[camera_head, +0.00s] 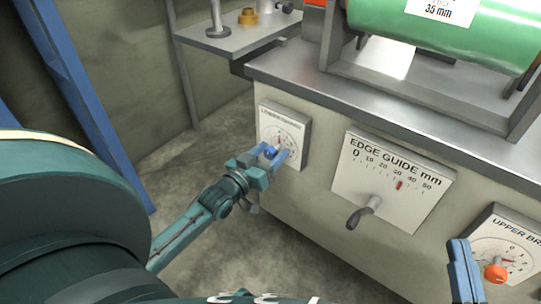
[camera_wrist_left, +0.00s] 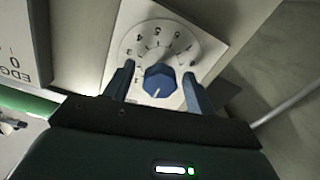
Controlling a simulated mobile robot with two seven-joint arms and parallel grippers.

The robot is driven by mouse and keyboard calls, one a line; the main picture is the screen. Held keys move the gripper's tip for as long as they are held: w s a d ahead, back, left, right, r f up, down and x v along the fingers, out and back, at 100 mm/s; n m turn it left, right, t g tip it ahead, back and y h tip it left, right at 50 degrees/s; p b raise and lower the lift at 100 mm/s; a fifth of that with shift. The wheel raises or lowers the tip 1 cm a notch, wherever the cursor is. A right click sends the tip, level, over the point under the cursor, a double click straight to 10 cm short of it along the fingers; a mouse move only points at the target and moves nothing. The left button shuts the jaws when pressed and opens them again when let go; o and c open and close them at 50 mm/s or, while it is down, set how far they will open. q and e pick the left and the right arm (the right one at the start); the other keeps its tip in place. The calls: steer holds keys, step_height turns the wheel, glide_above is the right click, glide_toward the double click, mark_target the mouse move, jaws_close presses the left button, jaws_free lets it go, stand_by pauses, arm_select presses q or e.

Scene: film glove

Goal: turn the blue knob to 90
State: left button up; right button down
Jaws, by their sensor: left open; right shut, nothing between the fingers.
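The blue knob (camera_head: 270,152) sits on a white dial panel (camera_head: 296,121) on the left of the machine's front. My left gripper (camera_head: 264,157) is at this knob, its arm coming from the lower left. In the left wrist view, the blue knob (camera_wrist_left: 160,82) lies between the open fingers of my left gripper (camera_wrist_left: 158,85). A pale line on the knob's face points down and slightly left there. Whether the fingers touch the knob is not clear. My right gripper (camera_head: 459,246) is shut, close beside an orange knob (camera_head: 495,272) at the lower right.
An edge guide panel (camera_head: 392,180) with a red marker and a dark lever (camera_head: 361,214) is between the two dials. A green roll (camera_head: 440,30) lies above the machine's metal edge. A small shelf (camera_head: 238,38) and a blue post (camera_head: 75,90) stand at the left.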

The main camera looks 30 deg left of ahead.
arm_select(q)
steer(key=shift+w, duration=0.2)
steer(key=c, duration=1)
steer(key=shift+o, duration=0.2)
steer(key=shift+r+p, duration=0.1)
steer(key=shift+p, duration=0.2)
